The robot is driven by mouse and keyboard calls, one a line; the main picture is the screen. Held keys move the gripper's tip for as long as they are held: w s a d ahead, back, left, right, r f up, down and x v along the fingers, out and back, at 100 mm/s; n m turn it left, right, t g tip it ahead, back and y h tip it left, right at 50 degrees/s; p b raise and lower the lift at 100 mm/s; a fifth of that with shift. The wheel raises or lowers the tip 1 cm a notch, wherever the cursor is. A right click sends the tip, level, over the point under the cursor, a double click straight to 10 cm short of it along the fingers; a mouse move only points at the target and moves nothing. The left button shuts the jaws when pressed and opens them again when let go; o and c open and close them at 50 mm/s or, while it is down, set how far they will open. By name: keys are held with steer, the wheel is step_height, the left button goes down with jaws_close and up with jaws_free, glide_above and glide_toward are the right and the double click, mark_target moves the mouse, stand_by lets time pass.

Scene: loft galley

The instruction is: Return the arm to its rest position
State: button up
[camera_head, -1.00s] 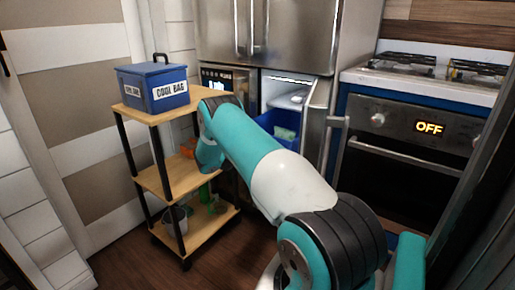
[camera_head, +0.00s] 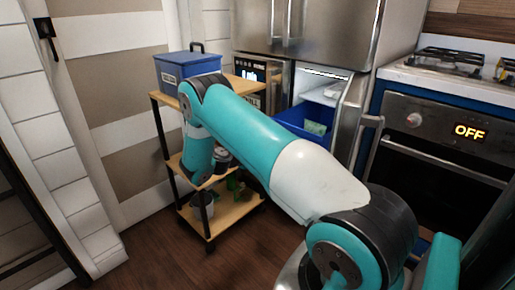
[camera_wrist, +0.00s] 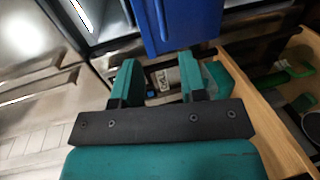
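My teal and white arm reaches across the middle of the head view and bends down in front of the wooden cart (camera_head: 236,212). In the head view my gripper is mostly hidden behind the arm. In the wrist view my gripper (camera_wrist: 160,80) has its two teal fingers well apart. No object is clearly held between them; a dark surface with a pale label (camera_wrist: 163,78) shows behind the gap.
The open fridge compartment holds a blue bin (camera_head: 300,124), which also shows in the wrist view (camera_wrist: 190,22). The oven (camera_head: 440,140) is at right. Wood floor (camera_head: 150,262) is clear at left.

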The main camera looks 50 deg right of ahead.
steer(key=shift+a+r, duration=0.1)
steer(key=shift+a, duration=0.5)
